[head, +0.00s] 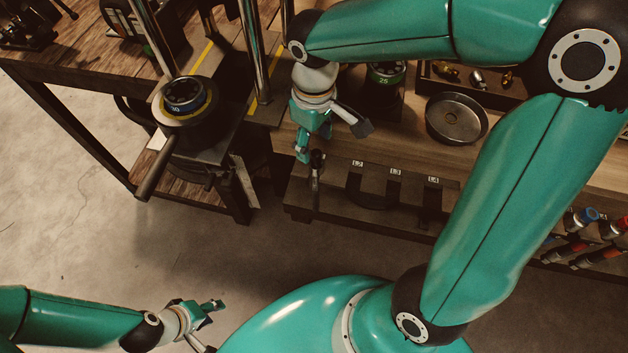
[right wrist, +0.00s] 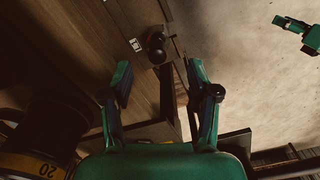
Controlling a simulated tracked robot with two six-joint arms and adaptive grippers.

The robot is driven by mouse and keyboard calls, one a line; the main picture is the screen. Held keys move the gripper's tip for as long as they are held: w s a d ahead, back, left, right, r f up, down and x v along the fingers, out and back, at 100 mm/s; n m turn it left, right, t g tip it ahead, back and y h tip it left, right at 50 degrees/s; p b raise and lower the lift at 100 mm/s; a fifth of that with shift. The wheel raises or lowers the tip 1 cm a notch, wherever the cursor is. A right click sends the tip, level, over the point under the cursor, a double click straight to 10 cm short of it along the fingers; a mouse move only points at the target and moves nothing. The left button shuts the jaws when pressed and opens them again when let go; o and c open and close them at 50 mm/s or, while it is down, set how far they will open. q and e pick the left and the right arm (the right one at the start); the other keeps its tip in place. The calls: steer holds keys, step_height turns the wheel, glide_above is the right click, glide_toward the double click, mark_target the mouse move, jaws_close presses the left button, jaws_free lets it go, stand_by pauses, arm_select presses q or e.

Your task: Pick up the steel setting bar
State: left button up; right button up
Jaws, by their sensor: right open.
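A dark upright piece with a round black head, which looks like the setting bar (head: 316,173), stands at the left end of the dark slotted rack (head: 375,218). In the right wrist view it appears as a dark rounded shape (right wrist: 156,47) just beyond the fingertips. My right gripper (head: 312,147) is close above this piece in the head view. In the right wrist view its two fingers (right wrist: 160,73) are spread with nothing between them. My left gripper (head: 213,306) hangs over the floor at the lower left, far from the rack; its finger gap is unclear.
The crimper (head: 183,105) with its lever (head: 153,174) and steel columns stands left of the right gripper. A round metal dish (head: 456,118) and a ring marked 25 (head: 385,74) sit behind the rack. Open floor (head: 130,255) lies in front.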

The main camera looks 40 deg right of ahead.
mark_target(315, 162)
step_height(315, 162, down, 3)
steer(key=shift+s+r, duration=0.1)
steer(key=shift+d+f, duration=0.15)
steer(key=shift+f, duration=2.55)
steer(key=shift+r, duration=0.1)
jaws_close()
